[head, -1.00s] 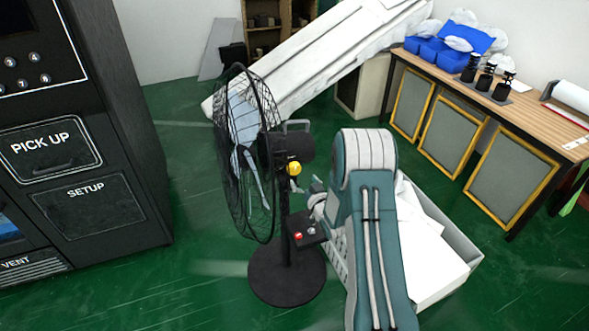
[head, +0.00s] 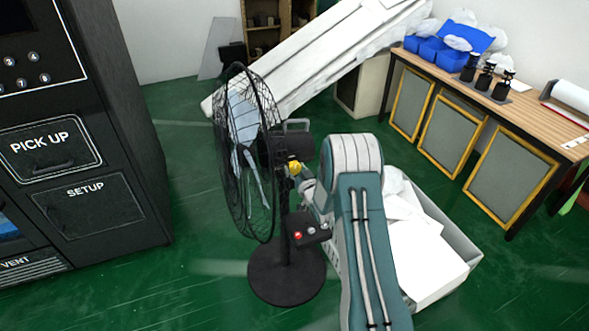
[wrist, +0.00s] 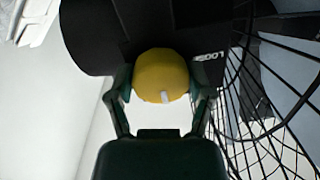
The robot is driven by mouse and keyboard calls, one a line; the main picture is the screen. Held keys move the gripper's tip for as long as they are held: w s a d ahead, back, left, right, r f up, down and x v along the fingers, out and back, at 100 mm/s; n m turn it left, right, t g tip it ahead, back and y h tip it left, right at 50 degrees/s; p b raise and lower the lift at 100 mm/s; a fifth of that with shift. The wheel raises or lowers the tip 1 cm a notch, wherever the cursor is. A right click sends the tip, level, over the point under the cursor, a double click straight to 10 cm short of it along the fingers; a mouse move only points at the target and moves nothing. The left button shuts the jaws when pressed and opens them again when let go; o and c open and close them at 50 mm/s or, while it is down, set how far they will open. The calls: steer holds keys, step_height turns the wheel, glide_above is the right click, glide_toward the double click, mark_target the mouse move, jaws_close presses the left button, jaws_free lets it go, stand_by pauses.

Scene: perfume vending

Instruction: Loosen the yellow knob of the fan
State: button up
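The black pedestal fan (head: 248,150) stands upright on the green floor in the middle of the head view, its cage facing left. White lettering beside the knob reads "LOOSE", cut off by the cage.
A black vending machine (head: 85,130) stands at the left. A white crate (head: 455,262) with white contents lies right of my arm. A wooden table (head: 525,112) with black bottles is at the right. A fan control box (head: 306,230) sits below the knob. Floor left of the fan is clear.

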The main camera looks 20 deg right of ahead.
steer(key=shift+r+n, duration=0.1)
steer(key=shift+n, duration=1.5)
steer(key=o, duration=1.1)
steer(key=s, duration=0.8)
steer(key=s+d, duration=0.1)
steer(key=s, duration=0.2)
steer(key=shift+s, duration=0.4)
